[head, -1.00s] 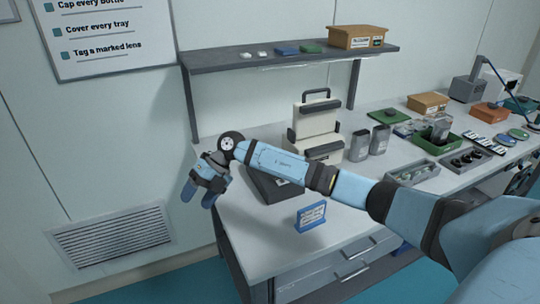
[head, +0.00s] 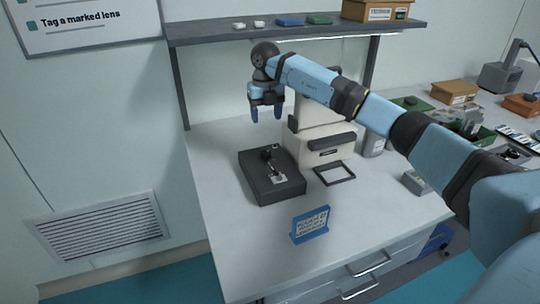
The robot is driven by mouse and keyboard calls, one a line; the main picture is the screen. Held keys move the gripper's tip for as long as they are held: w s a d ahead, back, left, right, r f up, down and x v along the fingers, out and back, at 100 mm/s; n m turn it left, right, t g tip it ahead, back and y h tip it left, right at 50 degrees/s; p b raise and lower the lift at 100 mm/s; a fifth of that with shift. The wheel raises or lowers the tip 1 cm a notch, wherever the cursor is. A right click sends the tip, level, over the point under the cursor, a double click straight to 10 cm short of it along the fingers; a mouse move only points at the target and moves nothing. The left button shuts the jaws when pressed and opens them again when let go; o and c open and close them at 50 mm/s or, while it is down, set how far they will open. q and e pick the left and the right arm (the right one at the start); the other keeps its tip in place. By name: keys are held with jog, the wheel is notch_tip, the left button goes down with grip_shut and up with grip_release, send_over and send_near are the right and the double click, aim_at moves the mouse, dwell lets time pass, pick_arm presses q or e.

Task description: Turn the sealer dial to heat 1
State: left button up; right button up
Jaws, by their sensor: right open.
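A cream machine (head: 322,138) with dark handles, which looks like the sealer, stands toward the back of the table (head: 215,150). My right forearm crosses in front of its upper part. A dark box (head: 272,188) with a black knob and a small lever with a pale plate on top sits to its left. I cannot make out a dial or any heat marks. My right gripper (head: 266,114) is open and empty, fingers down, in the air above and behind the dark box and left of the machine. My left gripper is not in view.
A blue sign (head: 310,225) stands at the table front. A dark square frame (head: 334,174) lies before the machine. A shelf (head: 220,36) runs above the back of the table. Grey containers and bins stand to the right. The table's left side is clear.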

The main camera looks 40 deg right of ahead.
aim_at(266, 152)
notch_tip(266, 152, down, 14)
jog(key=shift+s+a+r, duration=0.1)
jog(key=shift+a+r, duration=0.05)
jog(key=shift+r, duration=0.1)
dwell(0.3)
jog(key=c, duration=0.9)
